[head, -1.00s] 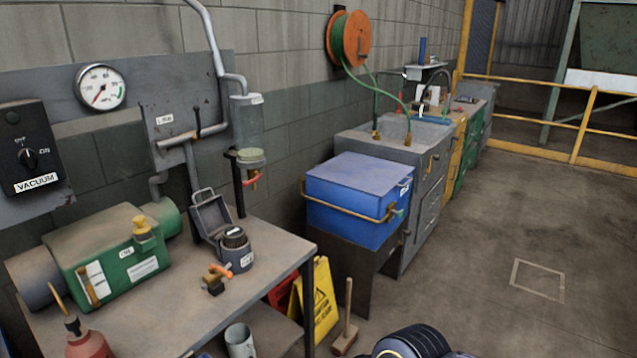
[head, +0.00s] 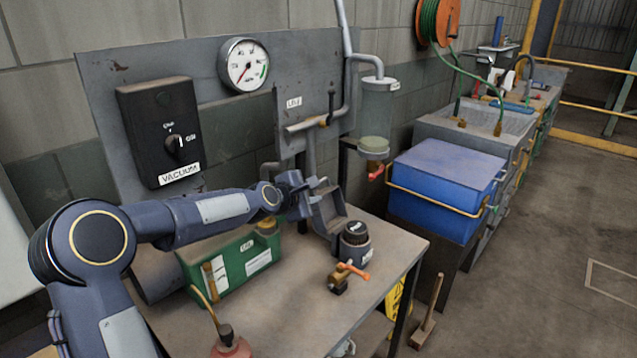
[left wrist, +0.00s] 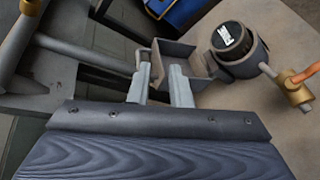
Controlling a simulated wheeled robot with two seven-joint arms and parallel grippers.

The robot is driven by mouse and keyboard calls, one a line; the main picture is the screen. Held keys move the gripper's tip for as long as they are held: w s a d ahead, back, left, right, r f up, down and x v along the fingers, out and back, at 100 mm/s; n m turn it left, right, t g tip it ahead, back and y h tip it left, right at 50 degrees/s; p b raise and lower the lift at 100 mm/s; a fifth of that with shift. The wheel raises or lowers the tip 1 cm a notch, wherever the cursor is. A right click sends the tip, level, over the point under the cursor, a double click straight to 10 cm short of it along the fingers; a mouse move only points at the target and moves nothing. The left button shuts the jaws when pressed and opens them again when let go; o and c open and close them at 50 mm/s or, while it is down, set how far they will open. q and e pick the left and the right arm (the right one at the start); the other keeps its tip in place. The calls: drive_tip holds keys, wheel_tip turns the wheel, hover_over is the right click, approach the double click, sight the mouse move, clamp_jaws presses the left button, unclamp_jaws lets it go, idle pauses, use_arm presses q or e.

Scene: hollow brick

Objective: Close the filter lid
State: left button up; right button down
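The filter is a small grey pot (head: 356,252) on the bench with a black ribbed cartridge (head: 355,233) standing in its top. Its grey lid (head: 328,216) stands open, raised on the pot's left side. My left gripper (head: 312,186) is beside the upper end of the lid, on its far left side. In the left wrist view my two fingers (left wrist: 160,75) are apart, with the lid (left wrist: 187,56) just beyond their tips; I cannot tell whether they touch. The pot (left wrist: 238,62) shows past the lid there. My right gripper is out of view.
A brass valve with an orange handle (head: 350,272) stands in front of the pot. A green machine (head: 236,262) and a red bottle (head: 230,347) are to the left. A pipe and clear cylinder (head: 376,115) rise behind. A blue box (head: 440,185) stands to the right.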

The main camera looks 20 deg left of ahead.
use_arm(q)
drive_tip(key=w+a+f+n+p, duration=0.1)
drive_tip(key=w, duration=0.2)
drive_tip(key=w+a+f+n, duration=0.1)
drive_tip(key=w, duration=0.3)
drive_tip(key=w+a+f+n+t+y+p, duration=0.1)
drive_tip(key=w+n, duration=0.1)
drive_tip(key=w, duration=0.2)
drive_tip(key=shift+w+f+p, duration=0.15)
drive_tip(key=shift+f+p, duration=0.15)
drive_tip(key=shift+p, duration=0.05)
drive_tip(key=shift+w+f, duration=0.1)
drive_tip(key=shift+c, duration=0.5)
drive_tip(key=shift+c, duration=1.3)
drive_tip(key=shift+f, duration=0.1)
clamp_jaws()
drive_tip(key=shift+d, duration=0.1)
